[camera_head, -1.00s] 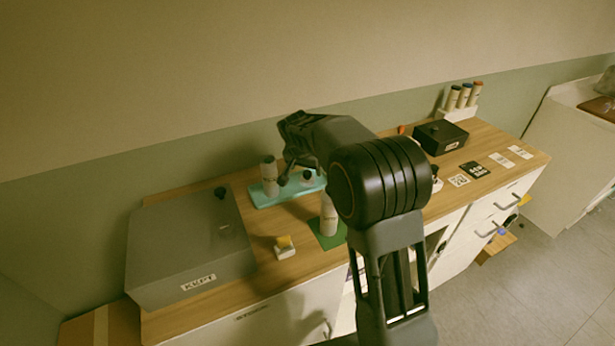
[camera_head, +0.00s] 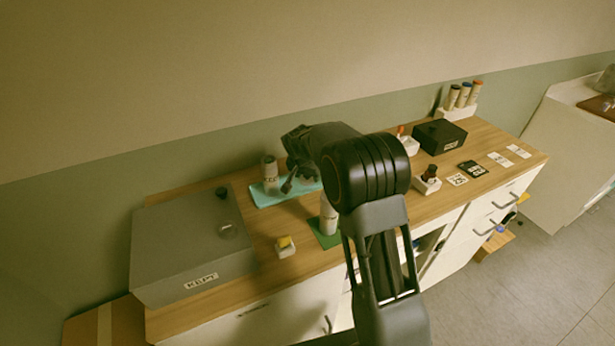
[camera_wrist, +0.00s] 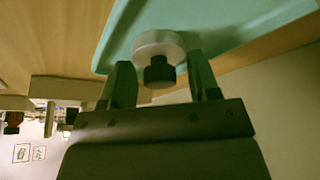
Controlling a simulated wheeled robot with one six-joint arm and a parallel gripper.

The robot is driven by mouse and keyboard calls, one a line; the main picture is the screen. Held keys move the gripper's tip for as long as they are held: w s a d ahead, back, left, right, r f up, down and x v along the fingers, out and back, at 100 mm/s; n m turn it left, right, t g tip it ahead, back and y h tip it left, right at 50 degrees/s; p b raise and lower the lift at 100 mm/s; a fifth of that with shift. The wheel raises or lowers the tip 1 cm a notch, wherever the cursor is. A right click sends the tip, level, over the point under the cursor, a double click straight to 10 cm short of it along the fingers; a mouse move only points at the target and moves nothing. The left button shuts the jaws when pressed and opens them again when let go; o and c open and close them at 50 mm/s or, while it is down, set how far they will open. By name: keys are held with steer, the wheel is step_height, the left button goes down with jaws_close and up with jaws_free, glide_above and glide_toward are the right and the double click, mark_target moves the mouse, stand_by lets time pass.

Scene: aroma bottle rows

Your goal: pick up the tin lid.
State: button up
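A pale, short round piece with a dark knob, which looks like the tin lid (camera_wrist: 158,46), sits on the teal tray (camera_wrist: 225,35) in the wrist view. My gripper (camera_wrist: 160,82) is open, with one finger on each side of the dark knob and visible gaps beside it. Whether the fingers touch the pale rim is unclear. In the head view my gripper (camera_head: 288,187) is low over the teal tray (camera_head: 265,200), and my arm hides the lid.
A pale bottle (camera_head: 269,170) stands on the tray's left end. Another bottle (camera_head: 328,215) stands on a green mat (camera_head: 322,238), close to my arm. A grey box (camera_head: 185,255) is at the left, a small block (camera_head: 285,247) in front. A black box (camera_head: 440,136) stands farther right.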

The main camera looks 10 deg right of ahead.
steer(key=c, duration=0.5)
